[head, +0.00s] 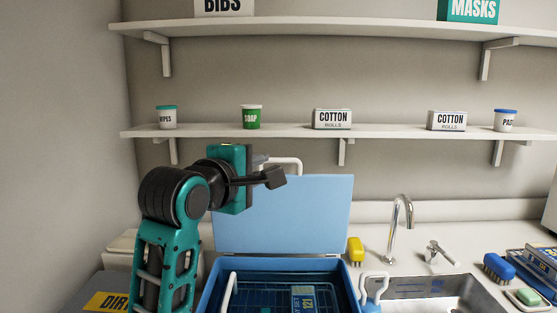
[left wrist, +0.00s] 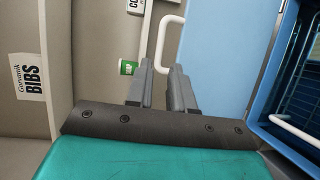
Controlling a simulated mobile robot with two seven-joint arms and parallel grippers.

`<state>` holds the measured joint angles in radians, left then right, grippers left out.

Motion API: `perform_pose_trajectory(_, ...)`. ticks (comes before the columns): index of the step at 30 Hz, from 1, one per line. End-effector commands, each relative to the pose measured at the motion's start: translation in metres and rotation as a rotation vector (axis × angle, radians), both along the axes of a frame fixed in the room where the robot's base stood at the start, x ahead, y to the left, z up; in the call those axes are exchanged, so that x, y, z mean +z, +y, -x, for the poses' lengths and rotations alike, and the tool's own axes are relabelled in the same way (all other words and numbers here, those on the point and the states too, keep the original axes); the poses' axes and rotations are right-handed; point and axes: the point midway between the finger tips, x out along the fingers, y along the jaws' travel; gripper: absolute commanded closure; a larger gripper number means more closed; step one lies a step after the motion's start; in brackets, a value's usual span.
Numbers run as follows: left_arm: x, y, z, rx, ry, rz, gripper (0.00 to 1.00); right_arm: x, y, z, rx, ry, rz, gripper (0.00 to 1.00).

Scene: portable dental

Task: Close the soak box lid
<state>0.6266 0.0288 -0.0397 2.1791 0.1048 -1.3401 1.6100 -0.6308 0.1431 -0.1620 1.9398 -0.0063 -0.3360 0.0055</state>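The soak box (head: 208,297) is blue, and its light blue lid (head: 300,215) stands raised at the back, open. A white loop handle (head: 287,160) is at the lid's top edge. My left gripper (head: 275,177) is in front of the lid's upper part, close to the handle. In the left wrist view, its two grey fingers (left wrist: 160,88) are apart with nothing held between them. The handle (left wrist: 162,42) shows just beyond the fingertips, with the lid (left wrist: 228,45) to the right. Contact cannot be told. My right gripper is not in view.
Inside the box are a wire basket with a white handle (head: 229,293) and a labelled packet (head: 303,300). A yellow brush (head: 355,250), a tap (head: 403,220) and a sink (head: 430,290) are to the right. A shelf (head: 300,131) with small containers runs above.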

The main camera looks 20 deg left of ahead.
Motion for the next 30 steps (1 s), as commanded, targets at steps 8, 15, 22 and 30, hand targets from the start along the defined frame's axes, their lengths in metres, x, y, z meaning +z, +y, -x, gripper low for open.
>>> perform_pose_trajectory(8,-0.005,-0.006,-0.052,0.001,0.003,-0.002,0.78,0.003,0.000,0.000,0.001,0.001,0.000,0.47)
perform_pose_trajectory(15,-0.008,-0.009,-0.081,0.001,0.000,-0.003,0.78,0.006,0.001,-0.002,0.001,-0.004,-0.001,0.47)
perform_pose_trajectory(22,-0.010,-0.010,-0.089,0.000,-0.001,-0.002,0.78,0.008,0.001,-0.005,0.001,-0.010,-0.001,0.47)
perform_pose_trajectory(30,-0.010,-0.010,-0.089,0.000,-0.001,-0.002,0.83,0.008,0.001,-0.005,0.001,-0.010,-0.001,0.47)
